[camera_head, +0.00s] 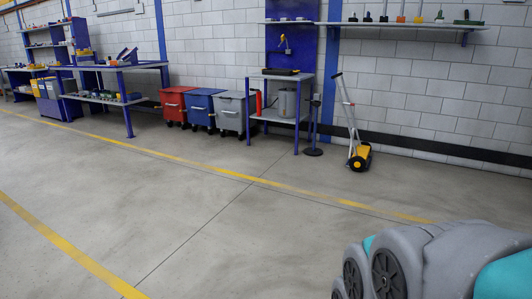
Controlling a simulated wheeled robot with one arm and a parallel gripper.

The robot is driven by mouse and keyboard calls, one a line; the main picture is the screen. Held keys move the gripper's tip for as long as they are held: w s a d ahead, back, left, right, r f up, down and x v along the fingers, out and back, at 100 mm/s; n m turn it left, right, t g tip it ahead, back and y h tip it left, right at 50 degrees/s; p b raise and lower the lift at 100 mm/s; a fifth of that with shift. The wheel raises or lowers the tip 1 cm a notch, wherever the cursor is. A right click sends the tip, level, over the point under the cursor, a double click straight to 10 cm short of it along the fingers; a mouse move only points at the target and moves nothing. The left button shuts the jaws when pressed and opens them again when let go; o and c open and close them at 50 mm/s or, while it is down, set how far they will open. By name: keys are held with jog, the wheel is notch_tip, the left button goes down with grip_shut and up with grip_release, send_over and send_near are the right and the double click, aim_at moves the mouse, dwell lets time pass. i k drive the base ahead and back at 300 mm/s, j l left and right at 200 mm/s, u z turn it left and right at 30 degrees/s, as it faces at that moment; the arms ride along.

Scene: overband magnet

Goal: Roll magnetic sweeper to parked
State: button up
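The magnetic sweeper (358,157) stands on the floor near the back wall, right of centre. It has a yellow and black wheeled head and a light grey handle (347,105) that leans up and to the left. The sweeper is well away from me, across open floor. My arm (440,258) shows at the lower right as grey and teal links with dark round joints. My gripper is not in the picture, so its state is hidden. No marked parking spot can be made out.
A black-based stand (314,151) is just left of the sweeper. Further left are a blue workstation (293,77), wheeled grey (234,113), blue (201,108) and red (174,103) bins, and a workbench (110,67). Yellow floor lines (185,161) cross the clear concrete. A shelf (400,25) hangs on the wall.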

aim_at(357, 162)
jog(key=i+l+z, duration=0.35)
jog(key=i, duration=0.25)
jog(key=i+l+z, duration=0.35)
jog(key=i, duration=0.35)
jog(key=i+z, duration=0.35)
jog(key=i, duration=0.3)
jog(key=i+l+u, duration=0.1)
jog(key=i+u, duration=0.15)
jog(key=i, duration=0.35)
jog(key=i+l+u, duration=0.25)
jog(key=i, duration=0.4)
jog(key=i+l+u, duration=0.25)
jog(key=i, duration=0.3)
jog(key=i+l+u, duration=0.25)
jog(key=i+l, duration=0.2)
jog(key=i, duration=0.15)
jog(key=i+j+z, duration=0.35)
jog(key=i, duration=0.35)
jog(key=i+j+z, duration=0.35)
jog(key=i+j, duration=0.25)
jog(key=j, duration=0.15)
